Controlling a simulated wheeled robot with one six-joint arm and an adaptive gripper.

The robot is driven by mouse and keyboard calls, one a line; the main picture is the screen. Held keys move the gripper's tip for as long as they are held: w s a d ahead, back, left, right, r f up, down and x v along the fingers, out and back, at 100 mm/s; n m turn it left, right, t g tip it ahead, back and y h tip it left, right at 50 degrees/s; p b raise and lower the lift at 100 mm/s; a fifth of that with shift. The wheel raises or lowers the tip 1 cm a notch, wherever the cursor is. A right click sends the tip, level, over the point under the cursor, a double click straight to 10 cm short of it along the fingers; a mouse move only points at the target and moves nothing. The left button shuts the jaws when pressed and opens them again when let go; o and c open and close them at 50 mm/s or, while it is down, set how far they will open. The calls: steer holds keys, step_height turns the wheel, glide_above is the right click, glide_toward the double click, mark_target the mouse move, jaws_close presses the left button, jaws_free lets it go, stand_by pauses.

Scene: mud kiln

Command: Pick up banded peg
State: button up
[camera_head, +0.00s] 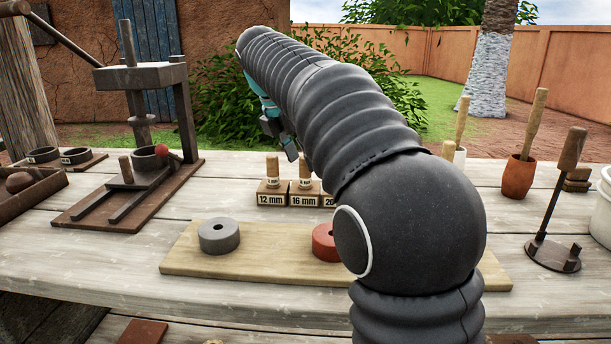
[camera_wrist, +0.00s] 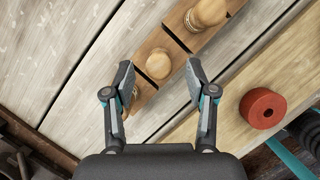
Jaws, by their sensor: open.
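Wooden pegs stand in a row of small labelled blocks behind the board. One peg (camera_head: 272,167) is in the block marked 12 mm and another peg (camera_head: 305,170) is in the block marked 16 mm. I cannot tell which peg is the banded one. In the wrist view a round wooden top (camera_wrist: 158,64) lies between my open fingers, and a taller peg (camera_wrist: 208,14) is beyond them at the upper right. My gripper (camera_wrist: 159,78) is open and empty, above the row.
A pale wooden board (camera_head: 190,262) in front of the blocks carries a grey ring (camera_head: 219,237) and a red ring (camera_head: 324,243). A press stand (camera_head: 130,190) is at the left.

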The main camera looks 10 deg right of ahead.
steer(key=shift+x, duration=1.75)
jaws_close()
steer(key=shift+r, duration=0.1)
steer(key=shift+r, duration=0.6)
steer(key=r, duration=0.3)
steer(key=shift+d, duration=0.35)
steer(key=d+r, duration=0.6)
steer(key=d, duration=0.5)
steer(key=shift+w+r, duration=0.25)
steer(key=shift+r, duration=0.05)
